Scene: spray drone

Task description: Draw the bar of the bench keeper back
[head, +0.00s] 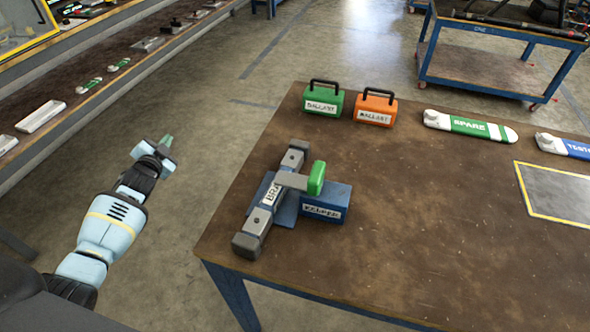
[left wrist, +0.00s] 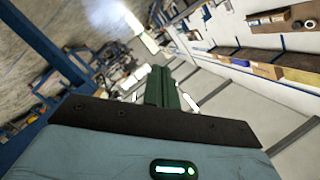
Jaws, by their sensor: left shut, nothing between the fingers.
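The bench keeper is a blue block (head: 329,208) near the left end of the brown table. A grey bar (head: 270,217) with dark ends and a white label lies across it, slanting from front left to back right. A green grip (head: 316,178) stands on a short grey arm beside the bar. My left gripper (head: 166,145) is shut and empty, off the table's left side over the floor, well apart from the keeper. In the left wrist view, its green fingers (left wrist: 165,88) are together with nothing between them. My right gripper is not in view.
A green ballast case (head: 323,101) and an orange one (head: 375,108) stand at the table's back edge. A green-and-white spare piece (head: 470,127) lies right of them. A yellow-edged grey plate (head: 560,192) lies at right. The table's middle and front are clear.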

